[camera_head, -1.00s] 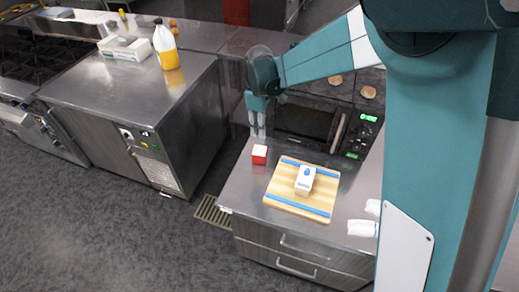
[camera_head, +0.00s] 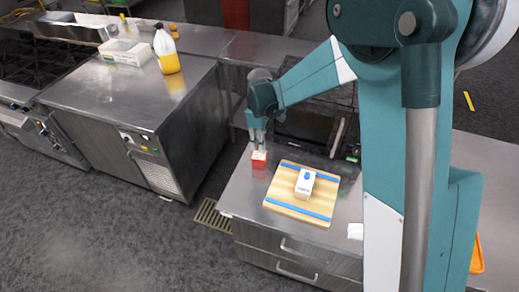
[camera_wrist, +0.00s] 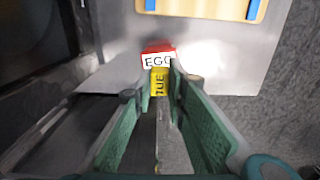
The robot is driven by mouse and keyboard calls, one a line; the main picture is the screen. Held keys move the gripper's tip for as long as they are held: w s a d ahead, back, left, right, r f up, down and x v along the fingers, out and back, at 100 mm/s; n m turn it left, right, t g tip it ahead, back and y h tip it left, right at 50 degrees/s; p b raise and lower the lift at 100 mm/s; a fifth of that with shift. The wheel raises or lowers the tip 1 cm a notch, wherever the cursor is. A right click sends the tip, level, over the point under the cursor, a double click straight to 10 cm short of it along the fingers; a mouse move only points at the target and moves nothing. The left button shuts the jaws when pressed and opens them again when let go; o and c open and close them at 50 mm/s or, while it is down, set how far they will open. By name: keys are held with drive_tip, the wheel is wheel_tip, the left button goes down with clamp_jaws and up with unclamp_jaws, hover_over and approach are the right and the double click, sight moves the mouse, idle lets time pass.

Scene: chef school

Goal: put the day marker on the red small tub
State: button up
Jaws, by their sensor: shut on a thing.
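The red small tub (camera_head: 259,164) stands on the steel counter, left of a cutting board; its white label reads EGG in the wrist view (camera_wrist: 157,60). The day marker (camera_wrist: 158,83) is a small yellow piece reading TUE. My gripper (camera_wrist: 160,88) is shut on it. In the head view my gripper (camera_head: 259,145) points down right over the tub and covers part of its top. The marker overlaps the lower edge of the tub's label in the wrist view; I cannot tell whether they touch.
The wooden cutting board (camera_head: 283,206) has blue strips and a white carton (camera_head: 305,184) on it. A white packet (camera_head: 355,231) lies at the right. A dark oven-like appliance (camera_head: 305,128) stands behind. A yellow bottle (camera_head: 170,62) stands on the left counter.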

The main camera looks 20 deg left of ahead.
drive_tip(key=shift+f, duration=1.8)
drive_tip(key=shift+f, duration=0.2)
drive_tip(key=o, duration=0.8)
drive_tip(key=shift+c, duration=0.2)
drive_tip(key=shift+r, duration=0.15)
drive_tip(key=shift+r, duration=6.05)
drive_tip(key=shift+d, duration=0.1)
